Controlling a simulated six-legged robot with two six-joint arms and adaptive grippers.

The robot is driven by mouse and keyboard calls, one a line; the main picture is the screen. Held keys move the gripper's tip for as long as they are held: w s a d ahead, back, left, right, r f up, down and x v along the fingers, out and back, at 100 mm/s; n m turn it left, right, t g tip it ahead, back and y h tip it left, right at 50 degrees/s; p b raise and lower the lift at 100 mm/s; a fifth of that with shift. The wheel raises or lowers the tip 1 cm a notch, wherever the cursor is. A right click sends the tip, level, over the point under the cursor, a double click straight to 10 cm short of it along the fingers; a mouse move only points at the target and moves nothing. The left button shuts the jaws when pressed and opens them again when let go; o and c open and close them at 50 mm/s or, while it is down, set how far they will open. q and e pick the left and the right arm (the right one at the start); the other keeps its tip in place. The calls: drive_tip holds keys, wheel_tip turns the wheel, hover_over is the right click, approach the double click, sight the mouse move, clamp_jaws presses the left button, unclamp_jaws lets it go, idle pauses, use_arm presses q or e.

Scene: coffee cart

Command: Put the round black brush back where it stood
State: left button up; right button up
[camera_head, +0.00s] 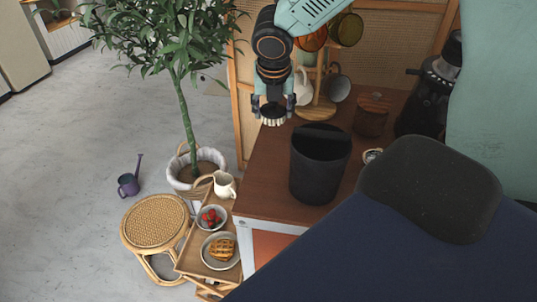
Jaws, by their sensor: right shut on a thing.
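My right gripper (273,107) hangs at the upper middle of the head view, fingers pointing down. It is shut on the round black brush (272,114). The brush's pale bristles (273,122) face down. Most of the brush's black body is hidden between the fingers. In the picture the brush is above the far left part of the brown counter (264,190), left of the mug stand. I cannot tell how high it is or whether it touches anything. My left gripper is not in view.
A black bin (316,172) stands on the counter. Behind it are a wooden mug stand (318,107) with several mugs, a brown canister (371,117) and a black machine (430,98). A potted plant (186,115) stands left. Large dark shapes cover the lower right.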

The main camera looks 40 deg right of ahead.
drive_tip(key=shift+s+a+f, duration=0.15)
drive_tip(key=shift+s+f, duration=0.05)
drive_tip(key=shift+f, duration=0.1)
drive_tip(key=b, duration=0.2)
hover_over(275, 147)
drive_tip(key=s, duration=0.1)
drive_tip(key=f, duration=0.6)
drive_tip(key=shift+a, duration=0.35)
drive_tip(key=shift+a+f, duration=0.3)
drive_tip(key=shift+a, duration=0.05)
drive_tip(key=f, duration=0.1)
drive_tip(key=f+b, duration=0.1)
drive_tip(key=shift+s+f, duration=0.3)
drive_tip(key=shift+f, duration=0.1)
drive_tip(key=shift+w+d+f, duration=0.2)
drive_tip(key=shift+w+d, duration=0.05)
drive_tip(key=shift+w, duration=0.1)
drive_tip(key=o, duration=1)
drive_tip(key=shift+a, duration=0.1)
drive_tip(key=o, duration=0.4)
drive_tip(key=shift+s+a+r, duration=0.15)
drive_tip(key=shift+s+r, duration=0.1)
drive_tip(key=shift+o, duration=0.2)
drive_tip(key=shift+w+d+f, duration=0.2)
drive_tip(key=p+v, duration=0.3)
drive_tip(key=v, duration=0.9)
drive_tip(key=shift+s, duration=0.15)
drive_tip(key=shift+r, duration=0.1)
